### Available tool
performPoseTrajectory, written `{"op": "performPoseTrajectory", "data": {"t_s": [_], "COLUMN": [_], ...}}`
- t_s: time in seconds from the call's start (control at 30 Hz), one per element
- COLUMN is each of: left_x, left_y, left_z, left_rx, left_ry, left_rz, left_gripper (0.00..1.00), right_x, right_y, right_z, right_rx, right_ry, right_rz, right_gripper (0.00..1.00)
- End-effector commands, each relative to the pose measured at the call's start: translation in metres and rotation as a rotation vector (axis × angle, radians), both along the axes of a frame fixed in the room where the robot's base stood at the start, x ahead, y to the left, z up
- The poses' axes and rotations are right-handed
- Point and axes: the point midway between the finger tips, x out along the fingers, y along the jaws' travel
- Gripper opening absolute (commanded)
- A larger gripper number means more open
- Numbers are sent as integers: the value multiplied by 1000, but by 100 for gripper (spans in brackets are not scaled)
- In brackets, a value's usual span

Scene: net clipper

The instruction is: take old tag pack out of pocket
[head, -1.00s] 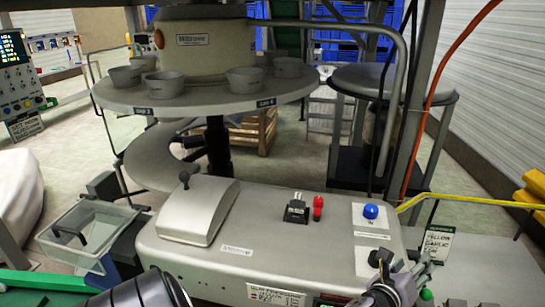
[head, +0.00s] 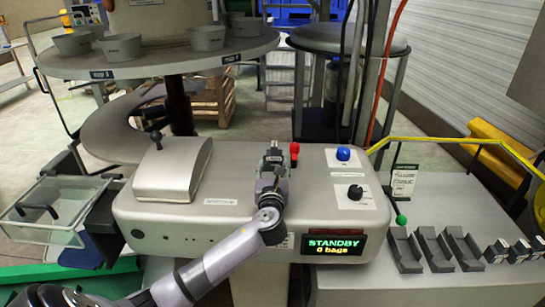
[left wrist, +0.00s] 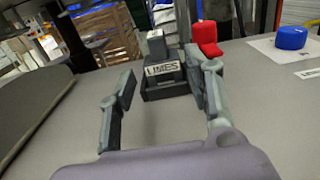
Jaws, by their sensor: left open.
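The dark tag pocket (left wrist: 168,90) stands on the grey machine top in the left wrist view. A white label reading LIMES shows at its front. A grey upright piece, which looks like the old tag pack (left wrist: 156,44), sticks up from it. In the head view the pocket is mostly hidden behind my left gripper (head: 273,156). In the left wrist view that gripper (left wrist: 161,80) is open, with one finger on each side of the pocket's line. The right finger overlaps the pocket's right edge; I cannot tell if they touch. My right gripper is not in view.
A red part (head: 294,151) stands close to the right of the pocket. A blue button (head: 343,154) and black knob (head: 355,192) are farther right. The display (head: 335,246) reads STANDBY, 0 bags. A grey raised cover (head: 172,170) lies left. Empty dark holders (head: 434,247) stand far right.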

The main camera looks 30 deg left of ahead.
Motion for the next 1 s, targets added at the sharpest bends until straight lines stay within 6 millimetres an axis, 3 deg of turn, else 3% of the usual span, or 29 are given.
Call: {"op": "performPoseTrajectory", "data": {"t_s": [0.1,0.37,0.63,1.0], "left_x": [16,31,62,68], "left_y": [10,19,39,43], "left_z": [0,2,3,2], "left_rx": [-2,-3,-3,-4], "left_ry": [0,-1,-1,0], "left_rz": [1,0,0,-2], "left_gripper": [47,47,47,45], "right_x": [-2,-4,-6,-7], "right_y": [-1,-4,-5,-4], "right_z": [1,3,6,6], "right_rx": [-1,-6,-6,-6], "right_ry": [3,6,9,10], "right_rz": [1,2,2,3], "right_gripper": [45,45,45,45]}}
